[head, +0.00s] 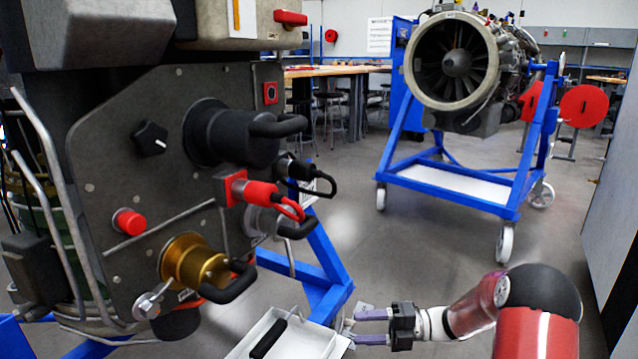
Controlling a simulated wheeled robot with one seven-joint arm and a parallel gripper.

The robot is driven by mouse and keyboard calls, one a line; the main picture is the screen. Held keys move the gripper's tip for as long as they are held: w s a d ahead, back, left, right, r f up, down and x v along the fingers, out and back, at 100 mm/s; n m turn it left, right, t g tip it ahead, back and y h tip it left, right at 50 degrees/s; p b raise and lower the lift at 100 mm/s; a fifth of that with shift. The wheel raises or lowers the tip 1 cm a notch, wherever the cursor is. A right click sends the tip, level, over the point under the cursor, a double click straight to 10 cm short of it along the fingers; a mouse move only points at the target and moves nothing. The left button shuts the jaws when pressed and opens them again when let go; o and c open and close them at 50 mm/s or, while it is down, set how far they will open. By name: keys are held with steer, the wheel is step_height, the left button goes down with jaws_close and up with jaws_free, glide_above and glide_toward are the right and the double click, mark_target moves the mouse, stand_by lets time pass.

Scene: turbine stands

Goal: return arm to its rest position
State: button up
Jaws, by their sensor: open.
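My red and white arm comes in from the lower right of the head view. My gripper (372,327) is at its end, low in the picture and pointing left. Its two grey fingers are apart with nothing between them. It is beside the right edge of a white tray (305,341), and I cannot tell from this view how far apart they are. A black handle-shaped piece (268,338) lies in the tray.
A dark panel (110,185) with a black knob (150,139), red button (129,222) and several handled connectors fills the left, on a blue stand (325,270). A turbine engine (456,62) stands on a wheeled blue frame behind. Grey floor lies between. A pale cabinet (612,190) edges the right.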

steer(key=w+r+m+t+h+p, duration=0.1)
steer(key=w+r+m+t+h, duration=0.35)
steer(key=r, duration=0.25)
steer(key=w+r+m+t+h+p, duration=0.2)
steer(key=w+r+m+t+h, duration=0.1)
steer(key=w+r+m+t, duration=0.25)
steer(key=s+d+r+m+t+h+p, duration=0.1)
steer(key=s+d+r+m+t+h, duration=0.1)
steer(key=s+d+r+m+h, duration=0.3)
steer(key=s+d+r+m+t+h+p, duration=0.1)
steer(key=r+m+h, duration=0.25)
steer(key=r, duration=0.25)
steer(key=s+d+r+m+g+h+p, duration=0.1)
steer(key=s+d+r+m+h, duration=0.1)
steer(key=s+m, duration=0.35)
steer(key=s+d+r+m+g+h+p, duration=0.1)
steer(key=s+r+m+h, duration=0.1)
steer(key=s+m, duration=0.35)
steer(key=s+a+f+m+g+y+p, duration=0.1)
steer(key=s+a+f+m+g, duration=0.1)
steer(key=s, duration=0.8)
steer(key=s+a+f+m+g+y+p, duration=0.1)
steer(key=s+a+f+m+g, duration=0.1)
steer(key=s, duration=0.9)
steer(key=shift+a+m+g, duration=0.35)
steer(key=shift+m+g, duration=0.55)
steer(key=shift+m, duration=0.25)
steer(key=shift+f, duration=0.1)
